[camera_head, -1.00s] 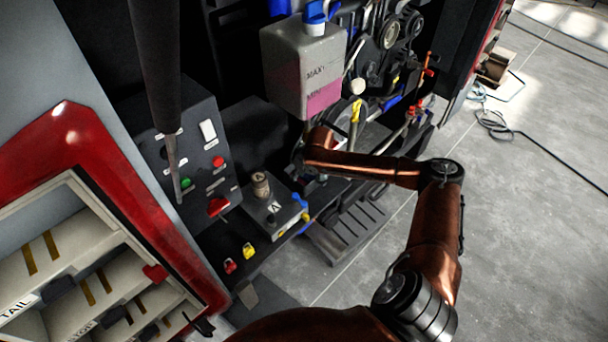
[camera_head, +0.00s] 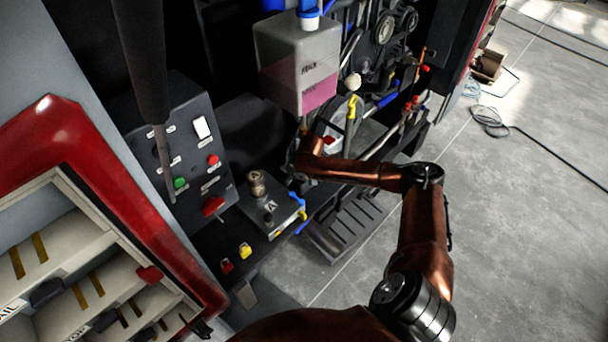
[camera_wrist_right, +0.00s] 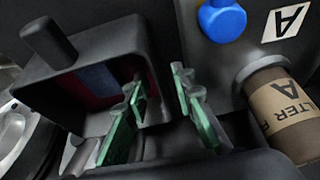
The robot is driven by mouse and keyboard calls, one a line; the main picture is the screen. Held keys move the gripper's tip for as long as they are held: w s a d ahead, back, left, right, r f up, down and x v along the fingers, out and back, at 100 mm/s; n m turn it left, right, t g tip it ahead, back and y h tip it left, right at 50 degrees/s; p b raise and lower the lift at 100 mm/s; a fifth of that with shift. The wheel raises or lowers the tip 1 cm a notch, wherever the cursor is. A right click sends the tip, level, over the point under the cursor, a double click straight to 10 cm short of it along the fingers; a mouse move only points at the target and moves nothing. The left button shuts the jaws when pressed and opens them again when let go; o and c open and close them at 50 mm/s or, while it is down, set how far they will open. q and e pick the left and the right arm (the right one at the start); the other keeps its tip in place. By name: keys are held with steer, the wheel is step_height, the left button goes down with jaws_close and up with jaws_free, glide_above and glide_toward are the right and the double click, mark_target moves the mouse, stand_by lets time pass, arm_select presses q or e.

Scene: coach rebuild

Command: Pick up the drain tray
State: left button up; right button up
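A dark grey open box with a post-like knob (camera_wrist_right: 48,40), apparently the drain tray (camera_wrist_right: 65,95), fills the left of the right wrist view. Blue and dark red show inside it. My right gripper (camera_wrist_right: 162,118) is open, its green-padded fingers apart. The tray's right wall lies between them, with the left finger over the cavity and the right finger outside. I cannot tell whether either finger touches it. In the head view my copper right arm reaches into the engine bay; its wrist hides the gripper, and I cannot make out the tray there. My left gripper is not in view.
A brown filter (camera_head: 257,184) stands on a grey block labelled A (camera_head: 272,212); the filter also shows close to the right finger (camera_wrist_right: 280,110). A reservoir (camera_head: 298,62) hangs above my wrist. A slatted black step (camera_head: 345,225) sits below.

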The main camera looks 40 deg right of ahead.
steer(key=shift+f+p, duration=0.25)
steer(key=shift+p, duration=0.1)
stand_by(0.4)
steer(key=shift+c, duration=0.2)
jaws_close()
stand_by(0.4)
steer(key=shift+r, duration=0.1)
